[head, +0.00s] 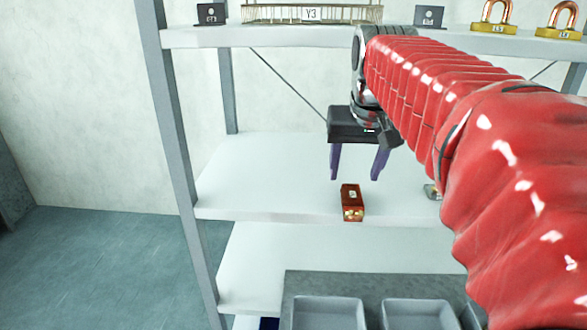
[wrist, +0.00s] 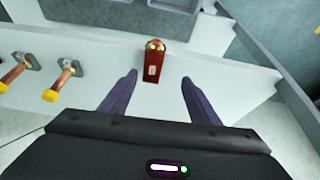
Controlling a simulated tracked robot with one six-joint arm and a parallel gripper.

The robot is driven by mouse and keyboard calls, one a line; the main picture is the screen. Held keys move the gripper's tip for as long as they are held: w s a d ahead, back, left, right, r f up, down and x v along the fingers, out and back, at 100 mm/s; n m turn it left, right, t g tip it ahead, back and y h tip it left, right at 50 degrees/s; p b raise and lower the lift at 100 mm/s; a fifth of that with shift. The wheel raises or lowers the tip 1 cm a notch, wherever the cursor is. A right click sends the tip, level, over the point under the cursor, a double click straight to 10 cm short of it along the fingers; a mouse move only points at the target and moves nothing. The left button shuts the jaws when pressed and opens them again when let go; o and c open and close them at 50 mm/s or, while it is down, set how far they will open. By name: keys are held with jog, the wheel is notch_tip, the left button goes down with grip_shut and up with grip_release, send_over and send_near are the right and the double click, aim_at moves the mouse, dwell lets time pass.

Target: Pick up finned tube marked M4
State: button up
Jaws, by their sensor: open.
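No label that I can read says M4. A red-brown block (head: 351,195) with brass-coloured fittings and a small white label lies near the front edge of the middle shelf; its label is too small to read. It also shows in the wrist view (wrist: 153,65), in line with the gap between the fingers. A long finned or mesh piece (head: 275,13) marked Y3 lies on the top shelf. My gripper (head: 355,178) is open and empty, its two purple fingers pointing down above the middle shelf. In the wrist view my gripper (wrist: 159,80) has its fingers apart, with the block beyond them.
Copper-shackled padlocks (head: 493,17) and small dark blocks (head: 211,14) stand on the top shelf. Two orange-handled, yellow-ended parts (wrist: 62,80) lie left in the wrist view. Grey trays (head: 327,312) sit lower in front. The middle shelf's left part (head: 250,170) is clear.

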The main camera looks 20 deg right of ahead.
jog(key=s+a+f+n+t+y, duration=0.1)
jog(key=s+a+f+n, duration=0.3)
jog(key=s+a+f, duration=1)
jog(key=a+f, duration=0.2)
jog(key=a, duration=0.1)
jog(key=shift+a+n+y, duration=0.25)
jog(key=shift+n+y, duration=0.15)
jog(key=shift+f, duration=0.1)
